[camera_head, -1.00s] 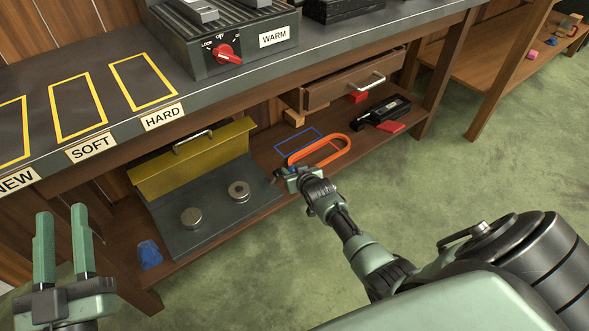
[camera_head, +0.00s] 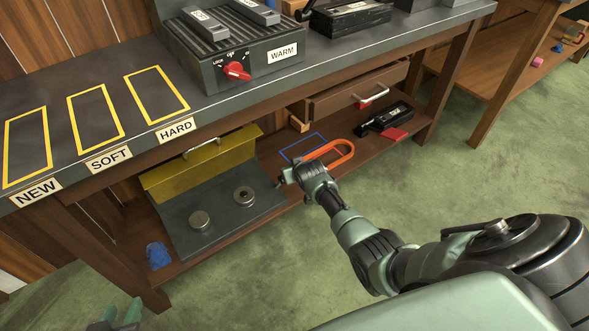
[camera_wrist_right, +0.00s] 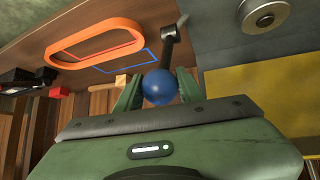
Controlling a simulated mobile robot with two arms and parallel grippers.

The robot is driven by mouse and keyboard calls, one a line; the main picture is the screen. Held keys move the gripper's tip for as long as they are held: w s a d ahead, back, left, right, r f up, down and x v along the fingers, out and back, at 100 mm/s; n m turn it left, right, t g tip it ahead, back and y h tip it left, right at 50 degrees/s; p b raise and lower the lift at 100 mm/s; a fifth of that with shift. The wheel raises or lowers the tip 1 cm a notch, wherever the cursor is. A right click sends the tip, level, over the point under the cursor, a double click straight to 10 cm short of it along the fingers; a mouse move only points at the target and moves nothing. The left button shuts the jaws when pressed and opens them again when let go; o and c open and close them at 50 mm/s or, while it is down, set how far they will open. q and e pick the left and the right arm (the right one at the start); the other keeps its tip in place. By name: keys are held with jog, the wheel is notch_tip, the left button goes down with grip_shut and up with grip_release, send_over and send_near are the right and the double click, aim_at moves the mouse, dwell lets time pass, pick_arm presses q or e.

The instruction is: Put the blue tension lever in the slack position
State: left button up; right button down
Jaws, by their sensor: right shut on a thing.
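The blue tension lever's round knob (camera_wrist_right: 158,88) sits between the fingers of my right gripper (camera_wrist_right: 159,90) in the right wrist view. Its dark shaft (camera_wrist_right: 168,48) runs up from the knob to a metal end piece. My right gripper (camera_head: 286,178) is shut on the knob. In the head view it is at the shelf's front edge, beside the grey plate, and hides the knob. My left gripper (camera_head: 116,316) shows only its fingertips at the bottom left edge. They stand apart, with nothing seen between them.
An orange loop (camera_head: 345,161) lies by a blue outline (camera_head: 303,147) on the lower shelf. The grey plate (camera_head: 225,222) carries two metal discs; a yellow panel (camera_head: 200,165) stands behind. A black device (camera_head: 385,117) and red block (camera_head: 393,135) lie farther right.

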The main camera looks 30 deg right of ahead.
pick_arm(q)
jog(key=shift+s+a+f+g, duration=0.15)
jog(key=shift+s+f+g, duration=0.15)
jog(key=shift+s+f, duration=0.1)
pick_arm(e)
jog(key=shift+w+r, duration=0.15)
pick_arm(q)
jog(key=shift+r, duration=0.1)
pick_arm(e)
jog(key=c, duration=0.9)
grip_release()
jog(key=p+v, duration=0.2)
jog(key=shift+s+r, duration=0.25)
pick_arm(q)
jog(key=s+a+f+g+p, duration=0.1)
jog(key=s+f+g, duration=0.1)
jog(key=s, duration=0.3)
jog(key=s+a+f+g+y+p, duration=0.1)
jog(key=s+a+g, duration=0.1)
jog(key=s+g, duration=0.2)
jog(key=shift+s+a+f+y+p, duration=0.2)
jog(key=shift+s+f+y+p, duration=0.15)
jog(key=shift+s, duration=0.4)
pick_arm(e)
jog(key=shift+v, duration=2.5)
jog(key=shift+a, duration=0.1)
